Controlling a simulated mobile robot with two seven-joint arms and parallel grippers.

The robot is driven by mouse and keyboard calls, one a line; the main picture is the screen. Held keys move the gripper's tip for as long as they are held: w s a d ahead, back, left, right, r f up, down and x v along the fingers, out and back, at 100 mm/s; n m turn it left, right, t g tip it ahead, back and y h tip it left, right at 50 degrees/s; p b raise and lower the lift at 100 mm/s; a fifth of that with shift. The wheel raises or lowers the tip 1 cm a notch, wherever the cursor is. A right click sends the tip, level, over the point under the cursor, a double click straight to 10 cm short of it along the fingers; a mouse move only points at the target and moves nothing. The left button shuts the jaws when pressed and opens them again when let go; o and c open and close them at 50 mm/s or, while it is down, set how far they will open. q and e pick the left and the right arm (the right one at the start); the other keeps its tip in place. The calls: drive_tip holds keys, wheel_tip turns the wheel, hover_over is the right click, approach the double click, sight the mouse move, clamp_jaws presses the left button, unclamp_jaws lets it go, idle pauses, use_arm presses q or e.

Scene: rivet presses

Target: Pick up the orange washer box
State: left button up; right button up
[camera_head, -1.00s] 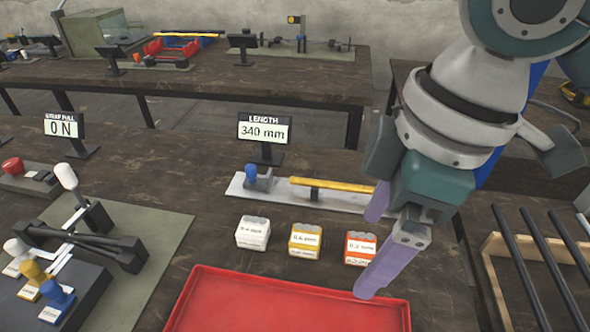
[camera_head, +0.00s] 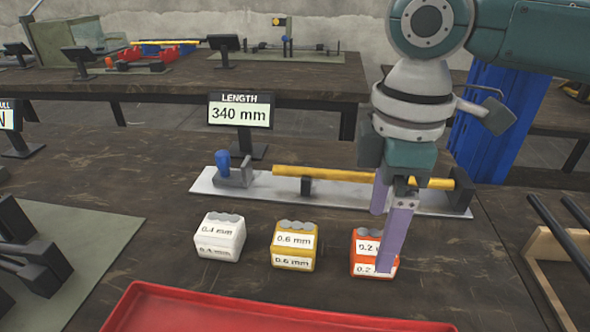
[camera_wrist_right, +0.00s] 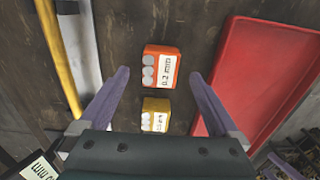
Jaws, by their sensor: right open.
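The orange washer box (camera_head: 362,257), labelled 0.2 mm, stands on the dark bench at the right end of a row of washer boxes. In the right wrist view the orange box (camera_wrist_right: 160,66) lies ahead of the fingertips, within the gap between them. My right gripper (camera_head: 390,238) is open and empty, pointing down. Its near finger covers the right part of the orange box in the head view. I cannot tell whether it touches the box. My left gripper is not in view.
A yellow 0.6 mm box (camera_head: 293,247) and a white 0.4 mm box (camera_head: 220,238) stand left of it. A red tray (camera_head: 260,318) lies in front. Behind is a length gauge plate (camera_head: 340,197) with a yellow rod (camera_head: 325,174). A wooden rack (camera_head: 548,285) stands at right.

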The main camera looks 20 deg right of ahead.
sight(376, 244)
wheel_tip(376, 244, down, 4)
drive_tip(key=shift+a+f+b, duration=0.1)
drive_tip(key=shift+b, duration=0.25)
drive_tip(key=c, duration=1.5)
drive_tip(key=shift+c, duration=0.2)
